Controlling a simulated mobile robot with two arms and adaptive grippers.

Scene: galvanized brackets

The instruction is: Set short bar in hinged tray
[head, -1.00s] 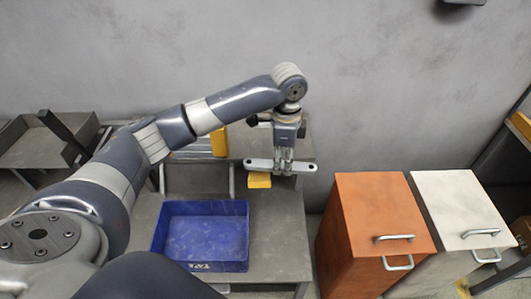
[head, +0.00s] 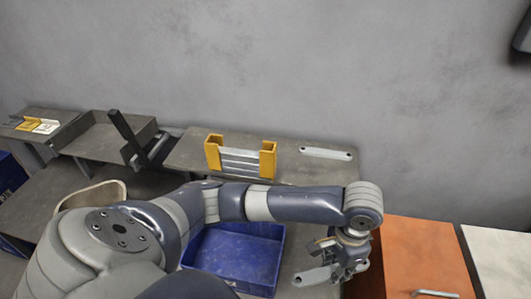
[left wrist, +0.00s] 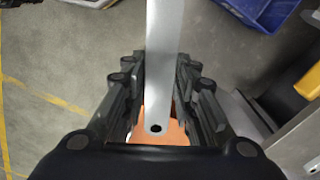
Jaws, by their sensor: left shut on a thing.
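My left gripper (head: 338,262) points down near the right edge of the table. It is shut on a flat grey galvanized bar (head: 312,276) with a hole near its end. In the left wrist view the bar (left wrist: 162,60) runs up the picture between the fingers (left wrist: 160,105), its holed end near me. I cannot tell its full length. A grey metal tray (head: 103,139) stands at the back left, a dark upright plate at its right end; this looks like the hinged tray. My right gripper is out of view.
A blue bin (head: 262,262) stands left of the gripper, partly behind my arm. A yellow holder (head: 268,160) with grey bars and a loose bar (head: 325,153) are on the back shelf. An orange cabinet (head: 425,255) and a white one (head: 500,255) stand at right.

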